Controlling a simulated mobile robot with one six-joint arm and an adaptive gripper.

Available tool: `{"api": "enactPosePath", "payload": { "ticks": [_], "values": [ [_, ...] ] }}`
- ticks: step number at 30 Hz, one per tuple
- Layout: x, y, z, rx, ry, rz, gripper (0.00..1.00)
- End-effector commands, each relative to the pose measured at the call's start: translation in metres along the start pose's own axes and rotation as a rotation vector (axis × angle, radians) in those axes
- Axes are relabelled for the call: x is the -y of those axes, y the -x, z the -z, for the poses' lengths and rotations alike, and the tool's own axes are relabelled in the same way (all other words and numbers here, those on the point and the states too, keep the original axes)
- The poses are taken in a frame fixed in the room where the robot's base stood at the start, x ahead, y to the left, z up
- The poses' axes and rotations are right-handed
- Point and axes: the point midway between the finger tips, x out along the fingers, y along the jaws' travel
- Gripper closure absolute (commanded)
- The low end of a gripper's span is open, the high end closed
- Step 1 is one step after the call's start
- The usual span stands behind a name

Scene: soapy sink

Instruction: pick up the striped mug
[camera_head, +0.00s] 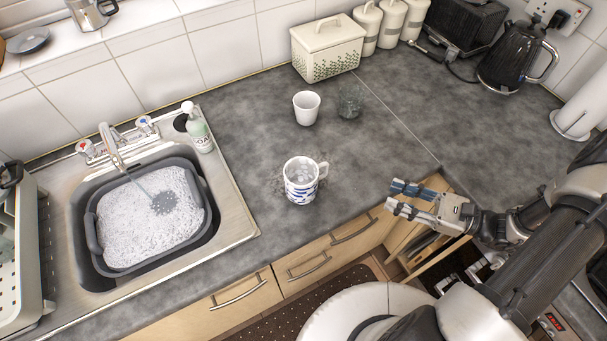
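The striped mug (300,182) is white with blue bands and stands upright on the dark grey worktop, right of the sink and near the front edge. Its handle points right, toward my gripper. Pale foam or bubbles show at its top. My gripper (392,197) is to the right of the mug, apart from it, at the worktop's front edge. Its two fingers are spread with nothing visible between them, and they point left toward the mug.
A white cup (306,108) and a clear glass (349,104) stand behind the mug. The sink (232,213) holds a grey basin (92,232) of suds under a running tap (112,150). A soap bottle (197,128) stands at its corner. Worktop around the mug is clear.

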Motion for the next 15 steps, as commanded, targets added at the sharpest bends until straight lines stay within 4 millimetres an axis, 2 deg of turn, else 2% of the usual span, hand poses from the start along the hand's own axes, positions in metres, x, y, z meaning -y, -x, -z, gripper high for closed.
{"api": "enactPosePath", "payload": {
  "ticks": [1,5,8,15],
  "values": [
    [0.001,0.003,0.007,0.02,-0.021,0.03,0.67],
    [0.004,0.001,0.013,0.045,-0.043,0.065,0.67],
    [0.005,-0.014,0.014,0.047,-0.046,0.066,0.67],
    [0.007,-0.068,0.012,0.045,-0.044,0.061,0.67]
  ]
}}
